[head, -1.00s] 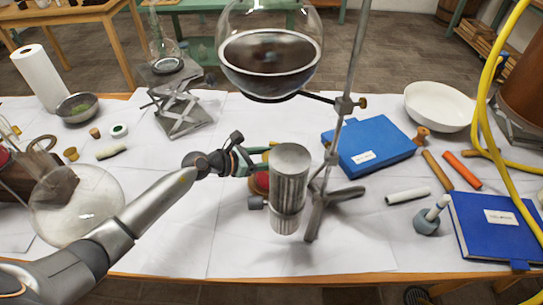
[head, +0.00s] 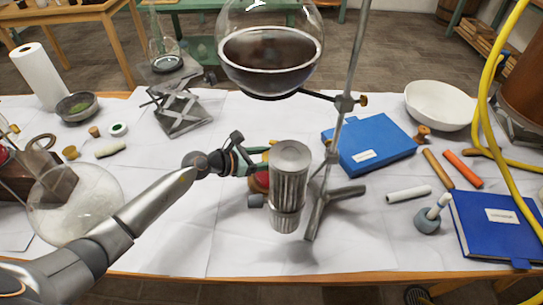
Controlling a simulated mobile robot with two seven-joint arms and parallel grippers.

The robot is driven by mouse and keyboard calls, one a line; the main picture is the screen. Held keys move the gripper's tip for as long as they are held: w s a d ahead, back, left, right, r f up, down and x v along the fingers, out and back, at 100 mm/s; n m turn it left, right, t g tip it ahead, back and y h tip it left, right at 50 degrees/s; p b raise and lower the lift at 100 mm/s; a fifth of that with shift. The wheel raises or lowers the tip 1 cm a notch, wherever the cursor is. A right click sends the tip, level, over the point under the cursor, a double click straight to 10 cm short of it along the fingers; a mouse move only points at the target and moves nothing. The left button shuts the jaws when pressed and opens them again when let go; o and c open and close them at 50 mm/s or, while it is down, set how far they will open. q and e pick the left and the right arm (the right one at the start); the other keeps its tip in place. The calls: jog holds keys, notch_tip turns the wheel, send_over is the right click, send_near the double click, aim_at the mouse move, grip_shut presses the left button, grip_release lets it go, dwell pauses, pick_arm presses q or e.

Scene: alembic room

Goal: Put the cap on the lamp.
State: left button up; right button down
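A small red, rounded body (head: 260,181), apparently the lamp, stands below the round flask in the head view. A ridged grey metal cylinder (head: 289,185) stands in front of it and hides much of it. My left gripper (head: 256,158) reaches in from the left, just above and beside the red body. Its fingertips run behind the cylinder, so I cannot tell if they are open or shut, or on anything. I cannot clearly pick out the cap; a small dark grey piece (head: 255,201) shows at the cylinder's left side.
A round flask (head: 268,85) of dark liquid hangs above on a metal stand (head: 320,210). A large glass globe (head: 75,203) lies at left. A blue book (head: 369,143) and a blue folder (head: 490,235) lie at right. The white sheet in front is clear.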

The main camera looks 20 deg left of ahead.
pick_arm(q)
jog(key=o, duration=1.4)
jog(key=shift+s, duration=0.1)
jog(key=shift+b+v, duration=0.3)
jog(key=shift+v, duration=5.9)
